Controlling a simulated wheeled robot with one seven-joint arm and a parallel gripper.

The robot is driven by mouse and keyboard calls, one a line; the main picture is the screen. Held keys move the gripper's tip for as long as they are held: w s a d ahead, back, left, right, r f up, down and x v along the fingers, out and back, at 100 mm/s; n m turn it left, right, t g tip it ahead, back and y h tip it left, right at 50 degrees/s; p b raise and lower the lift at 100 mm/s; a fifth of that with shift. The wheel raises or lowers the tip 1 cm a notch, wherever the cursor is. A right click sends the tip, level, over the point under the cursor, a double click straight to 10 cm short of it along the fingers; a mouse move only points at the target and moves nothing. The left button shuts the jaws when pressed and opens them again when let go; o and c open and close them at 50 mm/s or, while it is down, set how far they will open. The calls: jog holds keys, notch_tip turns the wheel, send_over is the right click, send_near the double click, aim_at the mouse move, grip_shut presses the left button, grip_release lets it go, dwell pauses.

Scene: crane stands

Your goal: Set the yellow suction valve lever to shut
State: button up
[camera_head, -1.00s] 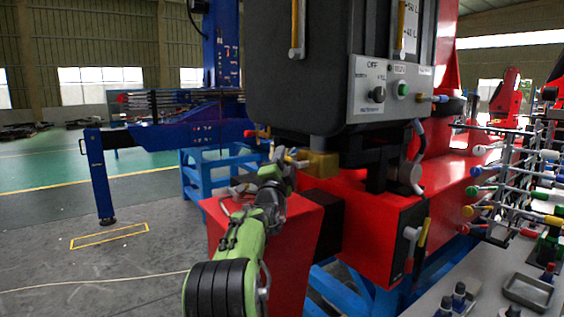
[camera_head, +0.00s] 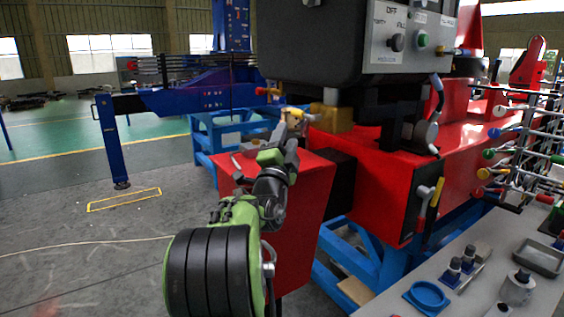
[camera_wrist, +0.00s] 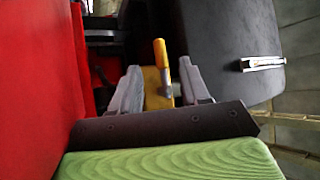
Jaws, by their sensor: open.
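A yellow lever (camera_wrist: 161,58) with a grey collar stands between the two grey fingers of my gripper (camera_wrist: 159,68) in the wrist view. The fingers are open, with a visible gap on each side of the lever. A yellow valve block (camera_wrist: 152,92) is behind it. In the head view my gripper (camera_head: 284,142) is in front of the brass-yellow valve block (camera_head: 333,117), under the dark tank. The lever's yellow end (camera_head: 293,114) shows there just above my gripper, small and partly hidden. I cannot tell whether a finger touches it.
The dark tank with its control panel (camera_head: 412,40) overhangs the valve. A red-tipped handle (camera_head: 267,91) sticks out left of it. Another yellow handle (camera_head: 437,191) is on the red cabinet's side. A grey bench (camera_head: 395,308) with small parts is at lower right; open floor is left.

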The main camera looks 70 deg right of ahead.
jog(key=v, duration=0.5)
jog(key=shift+a, duration=0.1)
